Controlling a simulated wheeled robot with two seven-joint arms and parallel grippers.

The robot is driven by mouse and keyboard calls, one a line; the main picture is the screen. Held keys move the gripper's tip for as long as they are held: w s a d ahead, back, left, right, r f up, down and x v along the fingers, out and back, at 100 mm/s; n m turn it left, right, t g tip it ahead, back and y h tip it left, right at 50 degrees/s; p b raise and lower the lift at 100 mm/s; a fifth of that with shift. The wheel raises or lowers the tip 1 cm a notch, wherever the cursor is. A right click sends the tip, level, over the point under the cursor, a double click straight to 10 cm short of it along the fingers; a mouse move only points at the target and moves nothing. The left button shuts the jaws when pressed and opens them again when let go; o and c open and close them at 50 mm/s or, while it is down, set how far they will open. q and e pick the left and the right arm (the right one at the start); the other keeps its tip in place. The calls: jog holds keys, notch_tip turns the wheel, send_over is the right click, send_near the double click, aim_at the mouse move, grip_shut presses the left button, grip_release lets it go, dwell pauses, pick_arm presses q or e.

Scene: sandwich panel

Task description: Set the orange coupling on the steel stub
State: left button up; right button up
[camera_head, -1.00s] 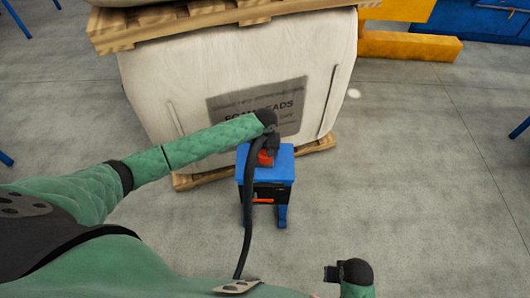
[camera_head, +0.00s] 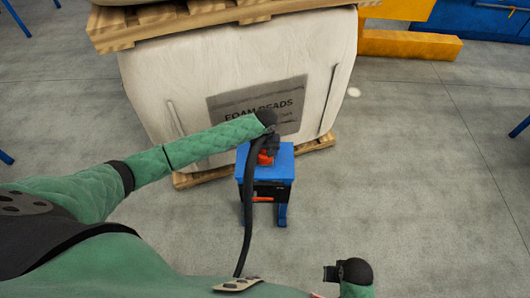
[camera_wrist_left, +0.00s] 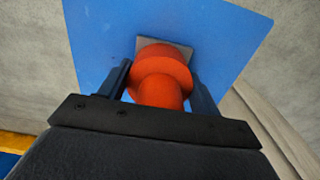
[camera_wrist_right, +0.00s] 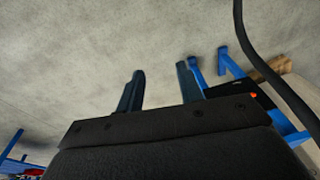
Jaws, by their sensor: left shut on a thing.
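The orange coupling (camera_wrist_left: 160,80) is between the fingers of my left gripper (camera_wrist_left: 160,85), which is shut on it, over the blue tabletop (camera_wrist_left: 100,35). In the head view the coupling (camera_head: 265,159) shows partly under my left gripper (camera_head: 267,148), above the blue stand (camera_head: 283,163). A grey square plate (camera_wrist_left: 150,43) shows just beyond the coupling in the left wrist view. The steel stub itself is not seen; the coupling may hide it. I cannot tell whether the coupling touches it. My right gripper (camera_wrist_right: 158,90) is open and empty, away from the stand.
A large white foam-beads sack (camera_head: 190,85) on a wooden pallet (camera_head: 318,143) stands right behind the stand. A yellow beam (camera_head: 410,47) lies at the back right. A black hose-like part runs down in front of the stand.

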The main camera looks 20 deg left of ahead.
pick_arm(q)
jog(key=shift+f, duration=0.15)
pick_arm(e)
jog(key=shift+w+r, duration=0.1)
pick_arm(q)
jog(key=o, duration=1.1)
jog(key=shift+o, duration=0.2)
pick_arm(e)
jog(key=shift+f, duration=0.2)
pick_arm(q)
notch_tip(320, 180, up, 2)
jog(key=shift+r+b, duration=0.35)
jog(key=shift+r, duration=0.3)
notch_tip(320, 180, up, 3)
jog(key=shift+r+b, duration=0.2)
jog(key=shift+b, duration=0.1)
jog(key=shift+r, duration=0.6)
pick_arm(e)
jog(key=shift+s+r, duration=0.15)
jog(key=shift+r, duration=1.15)
jog(key=shift+s+r, duration=0.1)
jog(key=shift+r, duration=1.15)
